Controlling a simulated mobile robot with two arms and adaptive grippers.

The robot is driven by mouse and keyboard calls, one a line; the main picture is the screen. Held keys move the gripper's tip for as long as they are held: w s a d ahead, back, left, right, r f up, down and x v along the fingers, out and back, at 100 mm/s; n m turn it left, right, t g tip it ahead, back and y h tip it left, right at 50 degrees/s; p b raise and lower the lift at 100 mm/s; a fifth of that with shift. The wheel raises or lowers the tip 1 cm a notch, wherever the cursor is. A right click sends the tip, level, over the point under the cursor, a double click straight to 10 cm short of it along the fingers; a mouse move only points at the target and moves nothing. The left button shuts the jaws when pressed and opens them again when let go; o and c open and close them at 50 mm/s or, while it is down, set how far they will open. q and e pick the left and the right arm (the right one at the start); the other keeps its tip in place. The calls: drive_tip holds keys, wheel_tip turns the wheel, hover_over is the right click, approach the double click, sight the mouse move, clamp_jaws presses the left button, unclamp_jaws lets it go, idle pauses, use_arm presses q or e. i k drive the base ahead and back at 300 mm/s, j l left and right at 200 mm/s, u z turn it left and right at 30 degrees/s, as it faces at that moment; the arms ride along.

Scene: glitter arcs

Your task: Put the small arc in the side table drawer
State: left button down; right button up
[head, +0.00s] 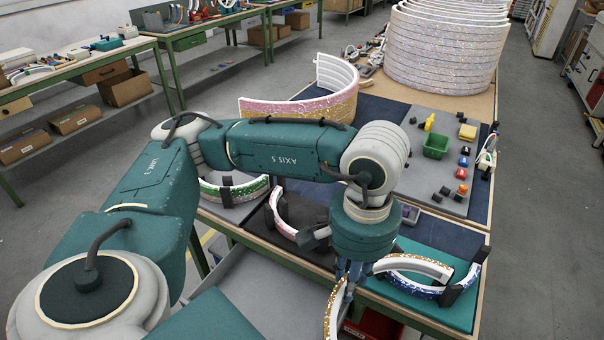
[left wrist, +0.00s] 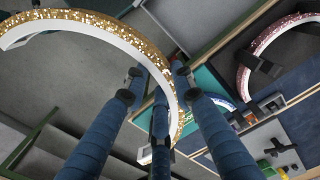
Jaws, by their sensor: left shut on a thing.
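My left gripper (head: 350,278) is shut on a small white arc with gold glitter (head: 333,312), held near the front edge of the table. In the left wrist view the gold arc (left wrist: 112,27) curves across the top left and passes between the fingers of the gripper (left wrist: 156,84). A grey open drawer (head: 255,300) lies below the table's front edge, left of the held arc in the head view. My arm hides part of the table. My right gripper is out of view.
A teal mat (head: 455,312) carries a blue glitter arc (head: 410,287) in black holders. A pink arc (head: 278,218) and a green arc (head: 233,190) stand to the left. A green bin (head: 435,146) and a tall stack of white arcs (head: 445,45) are further back.

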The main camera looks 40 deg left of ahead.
sight(274, 305)
drive_tip(key=i+l+u, duration=0.1)
drive_tip(key=l+u, duration=0.9)
drive_tip(key=j+u, duration=0.2)
drive_tip(key=l, duration=0.1)
